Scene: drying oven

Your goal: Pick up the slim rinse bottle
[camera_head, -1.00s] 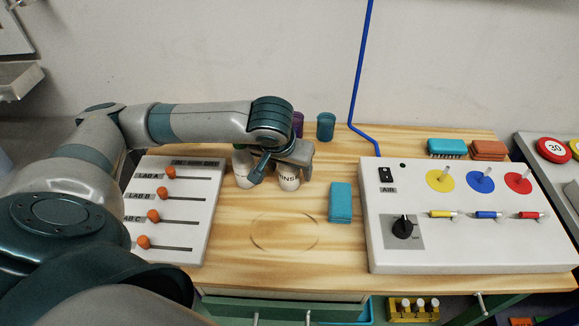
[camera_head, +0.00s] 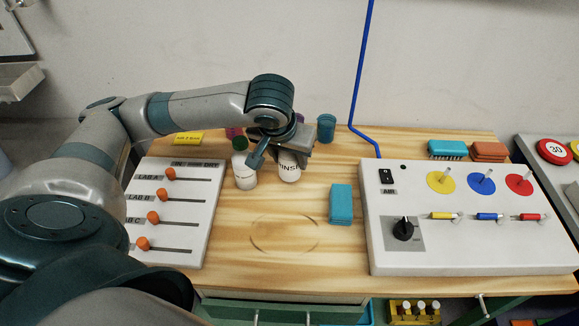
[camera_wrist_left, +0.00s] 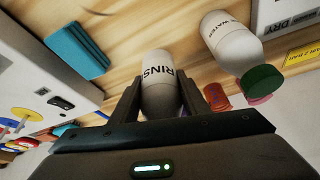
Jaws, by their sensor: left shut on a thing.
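The slim rinse bottle (camera_head: 289,168) is white with dark "RINS" lettering. Its upper part is hidden under my left gripper (camera_head: 291,150) in the head view. In the left wrist view the rinse bottle (camera_wrist_left: 159,72) sits between the two fingers of my left gripper (camera_wrist_left: 160,95), which are shut on it. It looks roughly upright and slightly above the wooden table. My right gripper is not in view.
A white bottle with a green cap (camera_head: 243,170) stands close to the left of the rinse bottle. A teal cup (camera_head: 326,128) is behind, and a blue block (camera_head: 340,204) lies right. A slider panel (camera_head: 180,215) and switch box (camera_head: 450,255) flank the clear front wood.

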